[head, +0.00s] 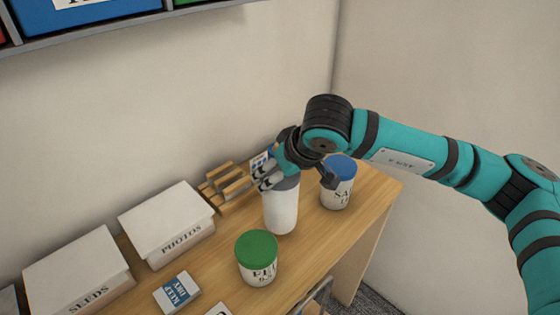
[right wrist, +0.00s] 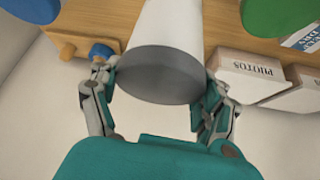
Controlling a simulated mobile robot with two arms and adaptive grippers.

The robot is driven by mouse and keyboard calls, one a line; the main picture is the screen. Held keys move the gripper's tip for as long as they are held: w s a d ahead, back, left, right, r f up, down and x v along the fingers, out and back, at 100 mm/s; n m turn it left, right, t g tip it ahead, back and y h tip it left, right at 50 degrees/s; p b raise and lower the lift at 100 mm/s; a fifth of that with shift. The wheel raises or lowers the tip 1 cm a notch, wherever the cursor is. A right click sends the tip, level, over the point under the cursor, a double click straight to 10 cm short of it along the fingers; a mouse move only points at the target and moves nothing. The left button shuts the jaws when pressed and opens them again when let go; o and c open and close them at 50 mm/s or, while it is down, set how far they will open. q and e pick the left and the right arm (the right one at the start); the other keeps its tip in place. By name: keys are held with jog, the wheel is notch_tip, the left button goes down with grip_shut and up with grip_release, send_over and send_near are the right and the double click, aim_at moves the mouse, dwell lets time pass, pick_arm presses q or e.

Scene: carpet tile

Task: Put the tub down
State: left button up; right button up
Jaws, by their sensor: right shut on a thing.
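A white tub (head: 281,210) with a dark grey lid stands upright near the right end of the wooden desk in the head view. My right gripper (head: 296,180) comes from above and is shut on it, with a finger on either side near the lid. In the right wrist view the tub (right wrist: 168,28) sits between the two fingers (right wrist: 160,82), its grey lid facing the camera. I cannot tell whether its base touches the desk or hangs just above it. My left gripper is not in view.
A blue-lidded tub (head: 338,184) stands close to the right, a green-lidded tub (head: 257,260) in front. A wooden rack (head: 230,190) and a PHOTOS box (head: 168,225) are to the left. Further left is a SEEDS box (head: 80,272). The desk's (head: 313,240) front edge is near.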

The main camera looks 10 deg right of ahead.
jog(key=shift+w+f, duration=0.1)
jog(key=shift+f, duration=0.85)
jog(key=shift+f, duration=0.15)
jog(key=o, duration=1.3)
jog(key=shift+f, duration=0.15)
jog(key=o, duration=0.4)
